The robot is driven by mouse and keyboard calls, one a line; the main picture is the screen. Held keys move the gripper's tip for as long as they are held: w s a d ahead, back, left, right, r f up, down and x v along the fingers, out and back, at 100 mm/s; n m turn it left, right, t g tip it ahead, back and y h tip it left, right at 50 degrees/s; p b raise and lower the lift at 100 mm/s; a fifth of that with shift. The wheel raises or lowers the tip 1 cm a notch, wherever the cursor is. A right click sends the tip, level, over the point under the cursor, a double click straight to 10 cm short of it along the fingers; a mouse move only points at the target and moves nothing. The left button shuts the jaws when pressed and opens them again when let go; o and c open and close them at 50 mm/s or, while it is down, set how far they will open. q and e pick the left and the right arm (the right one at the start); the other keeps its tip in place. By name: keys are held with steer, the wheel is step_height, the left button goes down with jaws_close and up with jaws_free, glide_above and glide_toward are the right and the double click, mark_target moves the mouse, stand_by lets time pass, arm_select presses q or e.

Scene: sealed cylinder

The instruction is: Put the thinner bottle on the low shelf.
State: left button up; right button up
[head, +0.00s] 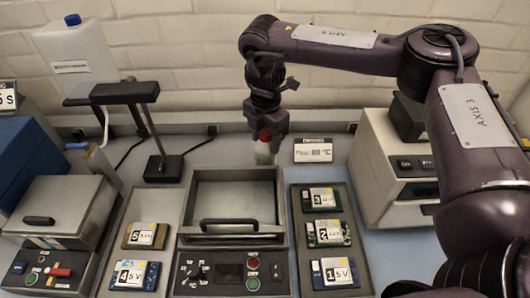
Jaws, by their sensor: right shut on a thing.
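My right gripper (265,122) hangs from the arm that comes in from the right, pointing down behind the central machine. It is shut on a small white bottle with a red cap (263,153), gripped at the cap end. The bottle looks upright; its lower part is hidden behind the machine's rear edge, so I cannot tell whether it touches the bench. A wide white container with a blue cap (76,62) stands at the back left. I cannot make out a low shelf with certainty. My left gripper is not in view.
The central machine (233,240) has a handle and a control panel. Trays with numbered circuit boards (143,235) (327,231) flank it. A black stand (163,168) is behind left, a small sign (313,150) right of the bottle, a white box (392,165) further right.

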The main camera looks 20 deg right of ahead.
mark_target(266, 153)
steer(key=shift+f, duration=0.35)
step_height(266, 153, down, 4)
steer(key=shift+p, duration=0.75)
steer(key=shift+f, duration=0.35)
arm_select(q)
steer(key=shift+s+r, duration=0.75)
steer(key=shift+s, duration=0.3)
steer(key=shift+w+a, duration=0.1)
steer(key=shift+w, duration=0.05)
arm_select(e)
steer(key=shift+f, duration=0.1)
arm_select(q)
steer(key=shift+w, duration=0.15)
arm_select(e)
steer(key=o, duration=1.5)
steer(key=shift+c, duration=0.2)
